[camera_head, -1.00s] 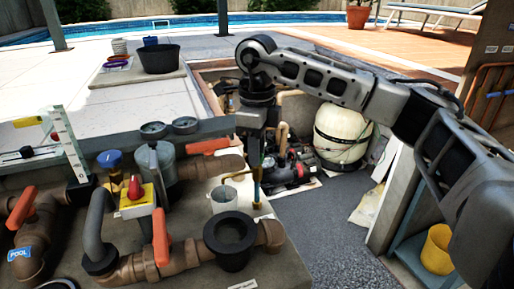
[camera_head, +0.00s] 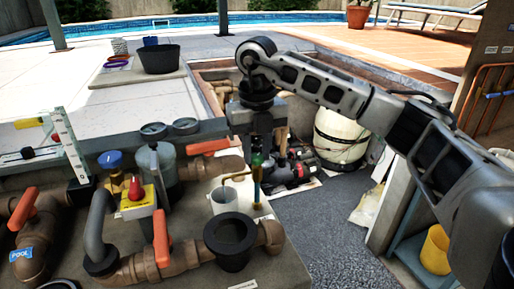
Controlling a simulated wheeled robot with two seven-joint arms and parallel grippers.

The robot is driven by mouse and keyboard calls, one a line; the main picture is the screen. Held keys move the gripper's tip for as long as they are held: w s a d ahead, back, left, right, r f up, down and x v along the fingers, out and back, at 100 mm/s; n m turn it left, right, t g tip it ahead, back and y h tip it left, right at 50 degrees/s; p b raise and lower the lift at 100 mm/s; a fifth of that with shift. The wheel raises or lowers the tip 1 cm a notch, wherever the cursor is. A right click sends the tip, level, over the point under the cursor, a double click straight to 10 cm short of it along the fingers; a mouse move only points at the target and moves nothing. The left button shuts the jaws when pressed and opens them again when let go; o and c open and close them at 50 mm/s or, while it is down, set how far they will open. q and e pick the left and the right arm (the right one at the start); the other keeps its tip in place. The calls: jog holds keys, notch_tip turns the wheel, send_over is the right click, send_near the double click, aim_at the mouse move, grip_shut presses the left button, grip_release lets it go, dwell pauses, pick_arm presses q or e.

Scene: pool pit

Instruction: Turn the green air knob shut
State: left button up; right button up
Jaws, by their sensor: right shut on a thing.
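The green air knob (camera_head: 257,159) sits on top of a thin upright brass stem (camera_head: 257,188), beside a light grey cup (camera_head: 223,200). My right gripper (camera_head: 257,150) points straight down over the knob and is shut on it. The gripper's body covers most of the knob, so only a bit of green shows and its turn cannot be read. My left gripper is not in view.
Orange-handled valves (camera_head: 161,238), a red-and-yellow switch (camera_head: 138,198) and a black open-topped fitting (camera_head: 230,238) crowd the left and front. A pump (camera_head: 290,172) and a cream tank (camera_head: 340,135) stand behind.

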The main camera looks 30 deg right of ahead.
jog(key=m, duration=0.3)
jog(key=shift+r, duration=0.1)
jog(key=m, duration=0.2)
jog(key=shift+m+p, duration=0.3)
jog(key=shift+m, duration=1.8)
jog(key=o, duration=1)
